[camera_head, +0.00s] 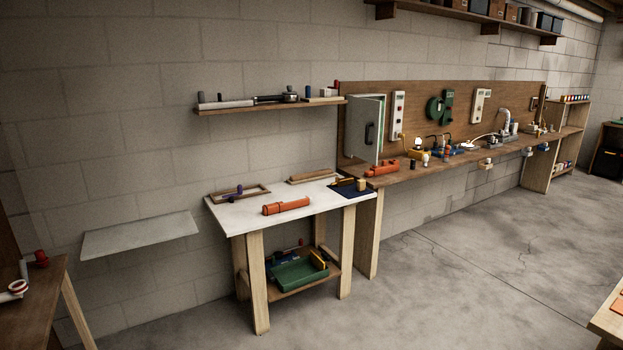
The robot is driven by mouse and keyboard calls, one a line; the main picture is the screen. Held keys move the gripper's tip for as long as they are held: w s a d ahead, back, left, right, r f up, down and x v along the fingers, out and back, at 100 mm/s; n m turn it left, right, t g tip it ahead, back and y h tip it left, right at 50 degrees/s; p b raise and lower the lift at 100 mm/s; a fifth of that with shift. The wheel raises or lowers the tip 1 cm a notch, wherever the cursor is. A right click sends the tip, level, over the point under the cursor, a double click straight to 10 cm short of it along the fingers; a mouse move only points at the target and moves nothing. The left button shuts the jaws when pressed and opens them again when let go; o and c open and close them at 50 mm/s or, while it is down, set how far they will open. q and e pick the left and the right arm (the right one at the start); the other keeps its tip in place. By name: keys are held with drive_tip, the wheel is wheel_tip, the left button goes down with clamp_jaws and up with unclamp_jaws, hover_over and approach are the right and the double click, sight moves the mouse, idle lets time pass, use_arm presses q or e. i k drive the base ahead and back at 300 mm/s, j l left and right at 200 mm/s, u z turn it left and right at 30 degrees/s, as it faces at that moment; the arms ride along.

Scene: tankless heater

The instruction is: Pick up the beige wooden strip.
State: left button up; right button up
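A beige wooden strip (313,177) lies flat near the back edge of the white-topped table (225,216). Other beige pieces also show: a flat one (325,99) at the right end of the wall shelf and a slim one on the table's lower shelf (329,255). I cannot tell from this distance which one the task names. Neither of my grippers is in view.
An orange tool (286,205), a wooden frame (239,193) and a dark blue mat (351,191) are on the white table. A grey wall panel (140,237) juts out at left. A cluttered workbench (440,172) runs right. The concrete floor (430,290) in front is clear.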

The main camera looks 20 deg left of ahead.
sight(308, 175)
drive_tip(key=i+u, duration=0.15)
drive_tip(key=i, duration=0.4)
drive_tip(key=i+l+u, duration=0.15)
drive_tip(key=i, duration=0.35)
drive_tip(key=i+l+u, duration=0.15)
drive_tip(key=i, duration=0.4)
